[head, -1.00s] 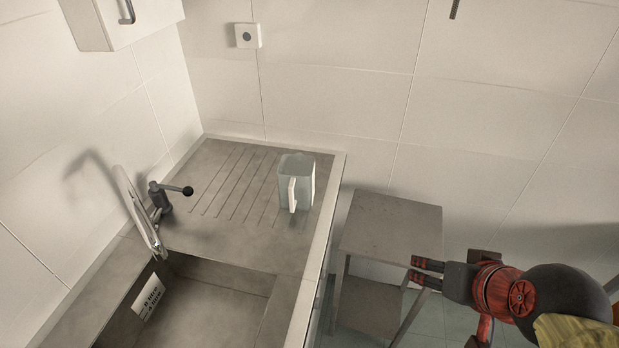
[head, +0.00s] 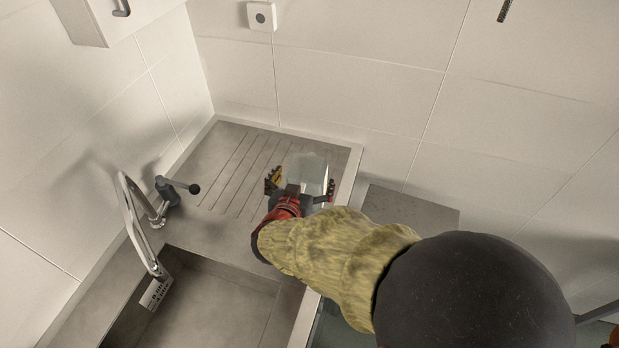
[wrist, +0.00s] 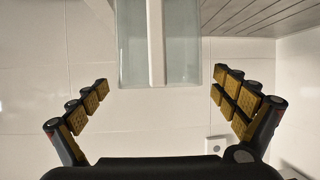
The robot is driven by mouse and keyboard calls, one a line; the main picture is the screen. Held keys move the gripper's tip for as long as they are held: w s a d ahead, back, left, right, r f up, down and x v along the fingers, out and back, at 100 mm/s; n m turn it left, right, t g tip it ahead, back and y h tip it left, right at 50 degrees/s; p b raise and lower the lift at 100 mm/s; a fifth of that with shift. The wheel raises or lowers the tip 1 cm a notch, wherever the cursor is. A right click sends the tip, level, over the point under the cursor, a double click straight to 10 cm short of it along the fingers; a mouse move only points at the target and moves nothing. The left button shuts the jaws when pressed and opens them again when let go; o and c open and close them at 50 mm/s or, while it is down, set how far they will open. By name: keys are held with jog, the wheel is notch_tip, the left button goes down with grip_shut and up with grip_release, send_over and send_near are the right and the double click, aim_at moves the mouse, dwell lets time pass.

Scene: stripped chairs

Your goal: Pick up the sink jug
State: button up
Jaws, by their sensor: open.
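The sink jug (head: 307,167) is a pale, translucent, squared jug standing on the ridged drainboard beside the sink. My gripper (head: 301,183) is open at the jug's near side, with one finger on each side of it in the head view. My arm and gripper hide the jug's lower part and handle there. In the wrist view the jug (wrist: 182,45) appears upside down at the top centre, with its white handle (wrist: 155,40) facing me. It lies between the line of the spread fingers (wrist: 160,88), with gaps on both sides. I cannot see contact.
The sink basin (head: 205,305) lies in front of the drainboard (head: 232,165). A curved tap (head: 135,220) and a dark lever (head: 178,188) stand at the left. A small grey table (head: 410,208) is right of the counter. Tiled walls close off the back and left.

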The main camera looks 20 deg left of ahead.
aim_at(311, 163)
jog(key=x, duration=0.2)
jog(key=b+x, duration=0.1)
jog(key=x, duration=0.2)
jog(key=b+x, duration=0.1)
jog(key=x, duration=0.1)
jog(key=shift+w+a+r, duration=0.1)
jog(key=shift+w+r, duration=0.2)
jog(key=shift+w, duration=0.1)
jog(key=shift+r, duration=0.1)
jog(key=c, duration=0.3)
jog(key=shift+s, duration=0.15)
jog(key=c, duration=1.3)
